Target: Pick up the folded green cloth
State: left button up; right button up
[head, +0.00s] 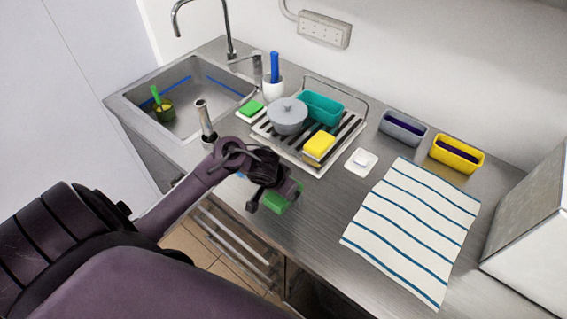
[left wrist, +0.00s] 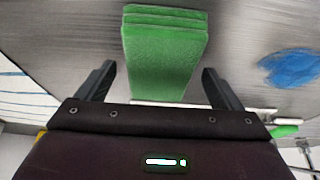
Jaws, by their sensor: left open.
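The folded green cloth (left wrist: 163,62) shows in the left wrist view as a stack of layers on the steel worktop. I cannot tell how far above the cloth the fingers are. My right gripper is not in view.
A blue item (left wrist: 290,68) lies right of the cloth in the wrist view. Behind the gripper stands a drying rack with a grey pot (head: 287,116), teal tub (head: 322,107) and yellow sponge (head: 319,145). A striped towel (head: 415,222) lies right; a sink (head: 190,95) is left.

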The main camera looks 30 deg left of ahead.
pick_arm(q)
jog(key=shift+f, duration=0.2)
dwell(0.3)
jog(key=c, duration=1.1)
jog(key=shift+o, duration=0.2)
jog(key=shift+r, duration=0.1)
